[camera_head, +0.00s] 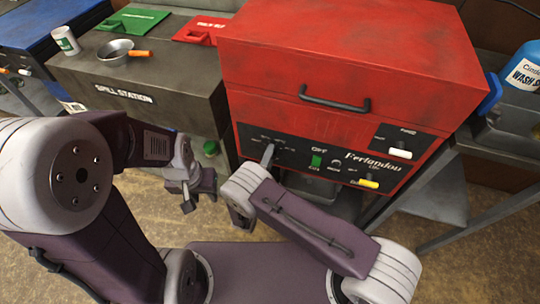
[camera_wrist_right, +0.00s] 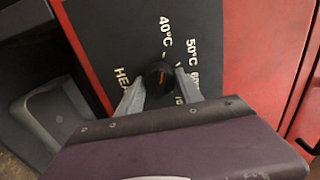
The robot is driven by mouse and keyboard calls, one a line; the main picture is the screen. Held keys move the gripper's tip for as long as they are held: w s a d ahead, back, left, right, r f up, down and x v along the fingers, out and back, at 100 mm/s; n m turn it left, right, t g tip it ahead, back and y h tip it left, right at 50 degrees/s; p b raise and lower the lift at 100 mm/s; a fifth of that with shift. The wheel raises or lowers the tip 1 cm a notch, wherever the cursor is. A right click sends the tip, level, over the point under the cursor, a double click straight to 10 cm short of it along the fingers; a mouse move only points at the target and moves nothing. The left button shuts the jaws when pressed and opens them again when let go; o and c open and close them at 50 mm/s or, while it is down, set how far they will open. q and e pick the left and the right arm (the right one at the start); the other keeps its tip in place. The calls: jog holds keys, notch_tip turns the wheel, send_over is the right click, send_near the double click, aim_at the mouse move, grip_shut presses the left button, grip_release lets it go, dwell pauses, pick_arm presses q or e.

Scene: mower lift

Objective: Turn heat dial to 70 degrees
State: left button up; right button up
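In the head view this gripper (camera_head: 268,155) is at the left of the front panel. My left gripper (camera_head: 190,198) hangs in front of the grey station, away from the dial, holding nothing visible.
The panel also carries a green switch (camera_head: 316,161), a white handle (camera_head: 399,154) and a yellow handle (camera_head: 368,184). A dark bar handle (camera_head: 334,99) sticks out above. A grey spill station (camera_head: 140,90) with a pan (camera_head: 116,52) stands at left. A blue bottle (camera_head: 522,75) is at right.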

jog(key=shift+m, duration=0.3)
jog(key=m, duration=1.2)
jog(key=shift+m, duration=0.4)
jog(key=m, duration=1.3)
jog(key=shift+p, duration=0.3)
jog(key=shift+m, duration=0.4)
jog(key=o, duration=1.4)
jog(key=shift+c, duration=0.2)
